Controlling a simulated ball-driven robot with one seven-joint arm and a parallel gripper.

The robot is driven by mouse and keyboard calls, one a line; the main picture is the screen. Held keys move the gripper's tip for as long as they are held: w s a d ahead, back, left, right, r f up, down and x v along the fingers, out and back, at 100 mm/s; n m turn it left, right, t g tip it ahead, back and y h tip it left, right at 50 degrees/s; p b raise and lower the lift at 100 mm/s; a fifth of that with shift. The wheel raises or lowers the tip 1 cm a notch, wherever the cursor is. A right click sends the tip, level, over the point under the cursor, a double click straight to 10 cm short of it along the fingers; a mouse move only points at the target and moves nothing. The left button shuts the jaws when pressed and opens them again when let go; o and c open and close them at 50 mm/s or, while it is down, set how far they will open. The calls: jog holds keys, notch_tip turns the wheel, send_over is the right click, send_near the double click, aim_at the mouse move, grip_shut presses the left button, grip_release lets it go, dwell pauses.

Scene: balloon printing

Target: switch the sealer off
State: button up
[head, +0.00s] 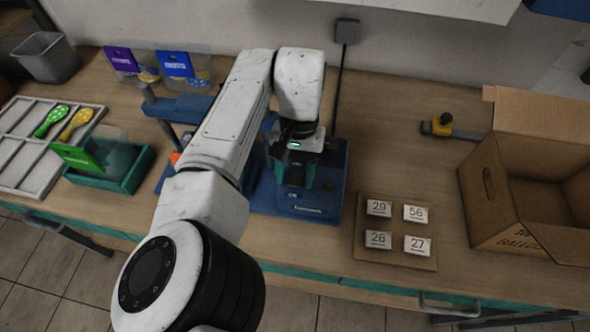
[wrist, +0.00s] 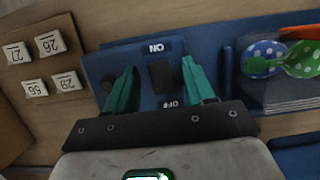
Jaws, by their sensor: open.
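The sealer (head: 300,207) is a blue machine on the workbench, partly hidden behind my arm in the head view. In the wrist view its blue panel (wrist: 115,60) carries a dark switch (wrist: 161,77), with the ON label at the top and the OFF label at the bottom. I cannot tell which way the switch is set. My gripper (wrist: 160,70) is open, with its two teal fingers on either side of the switch and nothing held. I cannot tell how far the tips are from the panel. In the head view my gripper (head: 300,170) is over the sealer.
A board (head: 370,247) with several numbered tags lies right of the sealer, and an open cardboard box (head: 488,200) stands farther right. Left are a teal tray (head: 130,175) and a divided white tray (head: 25,165). Polka-dot balloons (wrist: 285,62) lie close beside the panel.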

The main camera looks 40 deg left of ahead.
jog(key=shift+r, duration=0.1)
jog(key=b+v, duration=0.2)
jog(key=v, duration=0.8)
jog(key=shift+r, duration=0.35)
jog(key=shift+a, duration=0.1)
